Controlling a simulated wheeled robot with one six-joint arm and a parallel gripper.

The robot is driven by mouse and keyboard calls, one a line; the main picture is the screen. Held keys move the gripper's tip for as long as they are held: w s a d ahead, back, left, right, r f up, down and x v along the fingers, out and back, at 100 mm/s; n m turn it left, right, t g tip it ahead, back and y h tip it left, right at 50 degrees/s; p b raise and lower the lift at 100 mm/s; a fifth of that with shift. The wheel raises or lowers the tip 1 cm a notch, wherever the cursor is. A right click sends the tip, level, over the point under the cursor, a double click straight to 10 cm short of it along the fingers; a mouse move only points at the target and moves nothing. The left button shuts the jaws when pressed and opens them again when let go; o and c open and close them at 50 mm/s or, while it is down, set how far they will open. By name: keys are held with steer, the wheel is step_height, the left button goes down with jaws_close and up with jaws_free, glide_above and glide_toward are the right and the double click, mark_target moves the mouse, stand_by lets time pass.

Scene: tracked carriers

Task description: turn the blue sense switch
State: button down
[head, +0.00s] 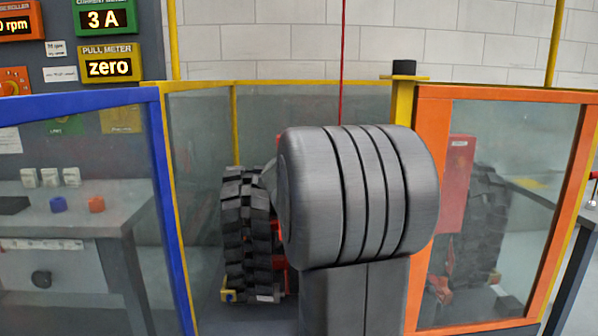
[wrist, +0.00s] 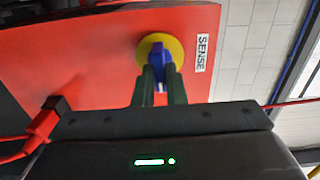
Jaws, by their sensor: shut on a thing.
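The blue sense switch (wrist: 158,54) sits on a round yellow plate (wrist: 174,49) on a red panel (wrist: 100,60) in the wrist view. A white label (wrist: 202,53) reading SENSE is right of it. My gripper (wrist: 161,72) has its two dark fingers on either side of the switch and is shut on it. The fingers hide part of the switch's lower end. In the head view, my gripper and the switch do not show; my large grey arm link fills the middle.
A blue-framed clear panel (head: 165,200) stands at left and an orange-framed one (head: 567,200) at right. A black tracked carrier (head: 245,240) is between them, behind my arm. A red plug (wrist: 42,121) with a cable is at left in the wrist view.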

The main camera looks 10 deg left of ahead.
stand_by(0.4)
steer(key=c, duration=1.5)
jaws_free()
steer(key=p+v, duration=0.1)
steer(key=v, duration=1.3)
steer(key=shift+w+p, duration=0.1)
steer(key=shift+p, duration=0.2)
steer(key=shift+w, duration=0.15)
steer(key=b+x, duration=0.1)
steer(key=x, duration=1.2)
steer(key=shift+w+a+b, duration=0.15)
steer(key=shift+w+b, duration=0.15)
